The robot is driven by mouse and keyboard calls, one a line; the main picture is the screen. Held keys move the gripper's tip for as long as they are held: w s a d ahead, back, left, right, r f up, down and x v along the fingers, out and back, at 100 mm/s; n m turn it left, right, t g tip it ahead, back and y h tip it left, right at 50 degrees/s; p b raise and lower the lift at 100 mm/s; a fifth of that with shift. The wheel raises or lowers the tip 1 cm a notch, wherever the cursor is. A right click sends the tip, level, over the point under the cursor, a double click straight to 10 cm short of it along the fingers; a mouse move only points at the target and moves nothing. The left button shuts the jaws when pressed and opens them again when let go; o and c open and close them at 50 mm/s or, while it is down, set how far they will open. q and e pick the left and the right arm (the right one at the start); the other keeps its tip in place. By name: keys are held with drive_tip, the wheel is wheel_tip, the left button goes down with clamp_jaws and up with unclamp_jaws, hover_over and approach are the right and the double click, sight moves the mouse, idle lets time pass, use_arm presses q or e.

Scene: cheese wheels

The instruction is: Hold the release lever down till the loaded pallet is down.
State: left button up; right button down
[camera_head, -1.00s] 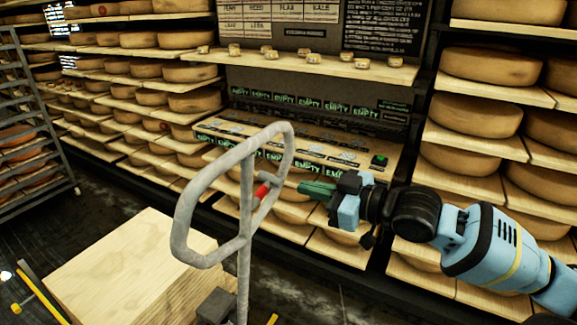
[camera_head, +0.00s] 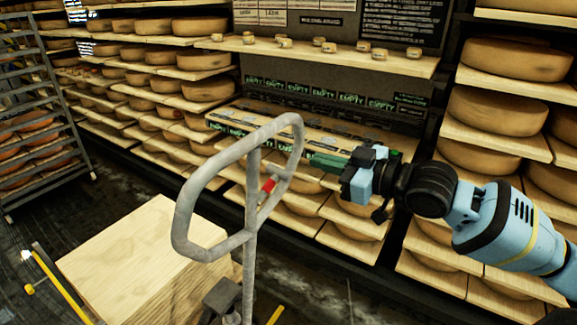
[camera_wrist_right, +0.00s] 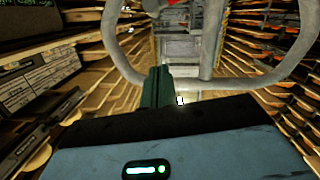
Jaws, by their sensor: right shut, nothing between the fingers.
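The pallet jack's grey handle loop (camera_head: 248,240) stands upright in the middle of the head view. The red release lever (camera_head: 268,186) sits inside the loop, by the crossbar. My right gripper (camera_head: 312,159) is shut and empty, its green fingertips just right of the loop, above and right of the lever and apart from it. My left gripper is not in view.
Shelves of cheese wheels (camera_head: 498,112) line the back and right. A wheeled rack (camera_head: 85,110) stands at the left. A yellow bar (camera_head: 62,285) lies beside the load. Dark floor is open between the rack and the load.

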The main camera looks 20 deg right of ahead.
hover_over(288, 175)
wheel_tip(288, 175, down, 3)
drive_tip(key=shift+s+a+f, duration=0.1)
drive_tip(key=shift+f, duration=0.1)
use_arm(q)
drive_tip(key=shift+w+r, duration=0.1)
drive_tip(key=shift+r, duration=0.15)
use_arm(e)
drive_tip(key=shift+f, duration=0.65)
drive_tip(key=shift+f, duration=0.1)
